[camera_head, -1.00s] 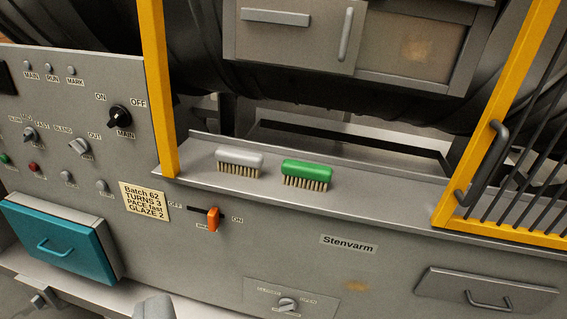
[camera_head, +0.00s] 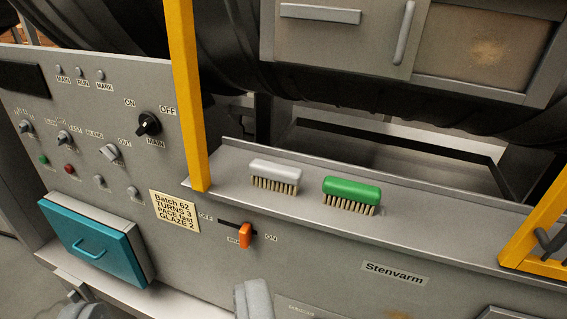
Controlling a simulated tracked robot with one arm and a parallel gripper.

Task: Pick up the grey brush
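The grey brush (camera_head: 275,172) lies on the grey metal ledge of the machine, pale bristles down and facing the front. It is just right of the left yellow post and is fully visible. A green brush (camera_head: 352,190) of the same shape lies to its right, with a small gap between them. A grey part that looks like a piece of my gripper (camera_head: 254,300) shows at the bottom edge, below and in front of the ledge, apart from both brushes. Most of the gripper is out of frame, so its opening is hidden.
A yellow post (camera_head: 187,100) rises from the ledge left of the brushes; a yellow guard frame (camera_head: 535,235) stands at the right. The drum's hatch (camera_head: 395,45) hangs above. An orange lever (camera_head: 244,235) and a teal drawer (camera_head: 95,240) project from the front panel. The ledge right of the brushes is clear.

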